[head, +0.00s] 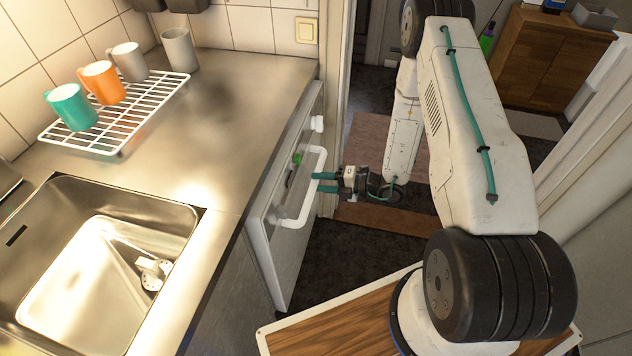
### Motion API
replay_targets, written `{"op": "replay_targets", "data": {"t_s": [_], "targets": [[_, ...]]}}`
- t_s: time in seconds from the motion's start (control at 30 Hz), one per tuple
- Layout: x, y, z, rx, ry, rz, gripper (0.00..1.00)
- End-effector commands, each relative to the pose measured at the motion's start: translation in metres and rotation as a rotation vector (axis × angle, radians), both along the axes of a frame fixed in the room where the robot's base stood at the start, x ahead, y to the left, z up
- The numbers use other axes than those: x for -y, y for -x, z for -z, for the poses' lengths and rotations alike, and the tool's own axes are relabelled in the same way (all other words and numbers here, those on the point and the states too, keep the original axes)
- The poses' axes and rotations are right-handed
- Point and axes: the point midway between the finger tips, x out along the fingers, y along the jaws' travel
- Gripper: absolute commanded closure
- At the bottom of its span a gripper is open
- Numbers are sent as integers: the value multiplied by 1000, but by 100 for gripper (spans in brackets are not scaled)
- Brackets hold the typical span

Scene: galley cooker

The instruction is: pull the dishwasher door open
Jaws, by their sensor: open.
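The dishwasher door (283,262) is a grey-white front panel under the right edge of the steel counter. It looks upright; I cannot tell whether it is slightly ajar. Its white bar handle (301,207) stands out from the panel. A green light (297,158) and a white knob (317,123) are on the same front. My gripper (314,183) has teal fingers and is open. It points left, with its fingertips at the handle bar. I cannot tell whether they touch or straddle it.
A steel sink (38,215) is at the lower left. A white rack (136,114) with several mugs stands on the counter. A wooden cabinet (545,62) stands at the back right. Dark floor (345,260) is free in front of the door.

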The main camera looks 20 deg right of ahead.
Motion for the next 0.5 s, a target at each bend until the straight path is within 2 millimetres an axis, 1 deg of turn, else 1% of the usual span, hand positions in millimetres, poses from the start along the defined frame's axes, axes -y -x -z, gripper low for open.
{"op": "replay_targets", "data": {"t_s": [0.03,0.2,0.47,0.5], "targets": [[-7,-4,2,0,0,-4,59],[-17,-12,4,0,0,-2,59],[-19,-13,4,0,0,-1,59],[-19,-13,4,0,0,-1,62]]}}
